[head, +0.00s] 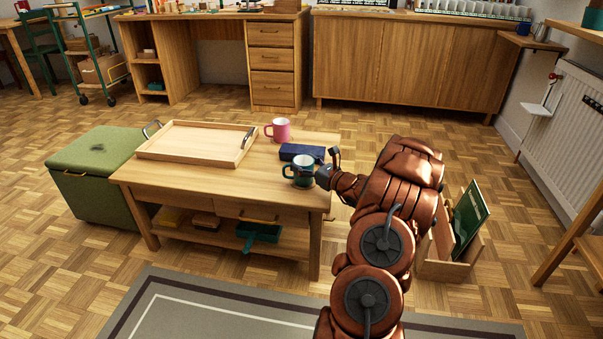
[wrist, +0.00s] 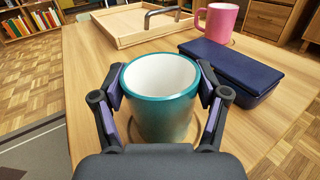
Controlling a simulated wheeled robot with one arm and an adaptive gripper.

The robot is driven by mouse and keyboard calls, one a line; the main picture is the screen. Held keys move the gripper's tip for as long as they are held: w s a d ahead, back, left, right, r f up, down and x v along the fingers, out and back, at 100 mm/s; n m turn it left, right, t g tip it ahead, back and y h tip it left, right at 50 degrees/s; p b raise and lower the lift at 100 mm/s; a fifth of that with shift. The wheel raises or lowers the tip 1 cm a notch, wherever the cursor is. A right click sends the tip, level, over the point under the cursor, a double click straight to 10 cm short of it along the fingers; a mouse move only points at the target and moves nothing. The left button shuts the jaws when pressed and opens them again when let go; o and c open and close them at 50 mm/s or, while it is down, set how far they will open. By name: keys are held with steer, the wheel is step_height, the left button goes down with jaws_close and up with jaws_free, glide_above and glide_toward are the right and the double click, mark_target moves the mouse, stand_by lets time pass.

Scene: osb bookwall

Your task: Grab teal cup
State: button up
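The teal cup (wrist: 165,98), with a white inside, stands upright near the right end of the low wooden table; it also shows in the head view (head: 300,172). My gripper (wrist: 163,84) reaches it from the right in the head view (head: 322,174). In the wrist view its two fingers lie on opposite sides of the cup, with the purple pads at or very close to its wall below the rim. Whether they press on it, I cannot tell. The cup's lower near side is partly hidden by my gripper.
A dark blue case (head: 302,152) lies just behind the cup, close to one finger. A pink mug (head: 279,130) stands behind it. A wooden tray (head: 196,143) fills the table's back left. The table's front left (head: 190,175) is bare. A wooden crate (head: 447,268) stands on the floor at right.

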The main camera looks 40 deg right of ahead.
steer(key=c, duration=0.8)
